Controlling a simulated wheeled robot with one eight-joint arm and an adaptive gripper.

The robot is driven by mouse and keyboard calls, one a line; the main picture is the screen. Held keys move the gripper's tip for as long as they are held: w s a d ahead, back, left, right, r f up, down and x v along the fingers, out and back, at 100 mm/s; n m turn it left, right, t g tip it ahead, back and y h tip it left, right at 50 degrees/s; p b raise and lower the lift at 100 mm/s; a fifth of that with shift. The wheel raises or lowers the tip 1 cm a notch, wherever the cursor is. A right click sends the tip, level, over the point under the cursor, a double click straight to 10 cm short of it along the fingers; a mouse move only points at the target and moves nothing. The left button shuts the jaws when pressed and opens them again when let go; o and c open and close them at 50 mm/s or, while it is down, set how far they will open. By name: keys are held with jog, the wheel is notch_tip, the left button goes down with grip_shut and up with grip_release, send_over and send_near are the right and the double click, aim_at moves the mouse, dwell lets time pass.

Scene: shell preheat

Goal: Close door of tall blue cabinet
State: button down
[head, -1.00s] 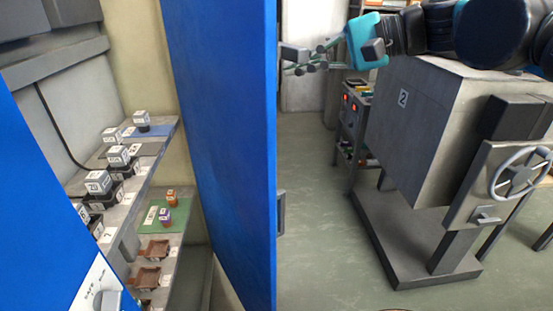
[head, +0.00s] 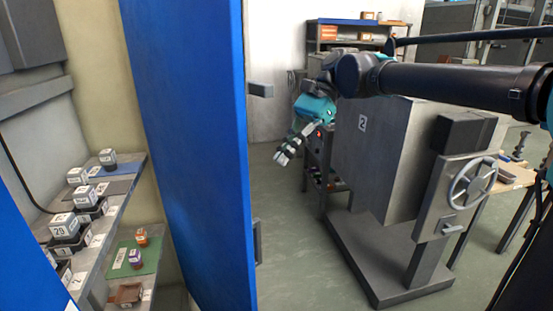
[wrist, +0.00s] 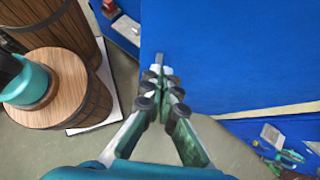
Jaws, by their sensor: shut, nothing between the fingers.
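The tall blue cabinet's door (head: 190,150) stands open in the head view, its edge upright at mid-left. A grey handle (head: 261,90) juts from the door's right side, with another grey fitting (head: 257,240) lower down. My gripper (head: 281,158) is shut and empty, to the right of the door edge and below the upper handle, pointing down and left. In the wrist view my gripper (wrist: 160,80) shows its fingers together in front of a large blue surface (wrist: 230,50), likely the door. I cannot tell whether they touch it.
Shelves (head: 125,200) with numbered blocks and small items are inside the cabinet. A grey machine with a handwheel (head: 472,184) stands at right. Wooden barrels (wrist: 70,85) show at left in the wrist view. Green floor is clear between door and machine.

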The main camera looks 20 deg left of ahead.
jog(key=x, duration=0.3)
jog(key=s+r+x, duration=0.1)
jog(key=x, duration=0.5)
jog(key=shift+s+a, duration=0.4)
jog(key=shift+a, duration=0.05)
jog(key=shift+s+a, duration=0.25)
jog(key=shift+s, duration=0.25)
